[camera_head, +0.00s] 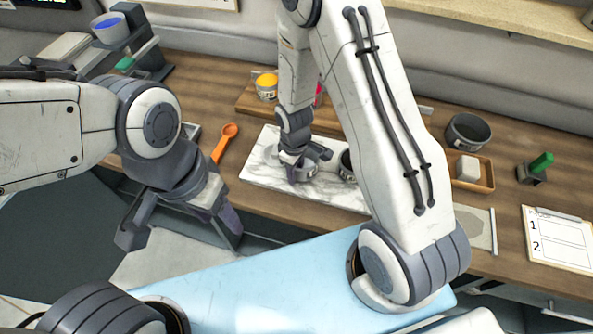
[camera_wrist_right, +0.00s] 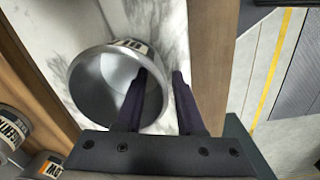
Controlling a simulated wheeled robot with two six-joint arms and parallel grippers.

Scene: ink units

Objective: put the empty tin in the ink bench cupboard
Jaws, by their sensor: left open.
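A grey metal tin (camera_head: 303,169) with a pale label stands on the white marble slab (camera_head: 262,170). In the right wrist view the tin (camera_wrist_right: 88,98) shows a bare grey inside. My right gripper (camera_wrist_right: 161,82) is at its rim, one finger over the opening and the other outside the wall, with a gap between the fingers. In the head view my right gripper (camera_head: 296,160) partly covers the tin. My left gripper (camera_head: 182,232) is open and empty in front of the bench's left part. I cannot make out the cupboard.
A second tin (camera_head: 346,166) stands on the slab, partly behind my right arm. A wooden rack (camera_head: 246,100) with a yellow-filled tin (camera_head: 266,86) is behind. An orange spoon (camera_head: 225,143) lies left. A dark pot (camera_head: 467,132) and a wooden tray (camera_head: 487,183) are right.

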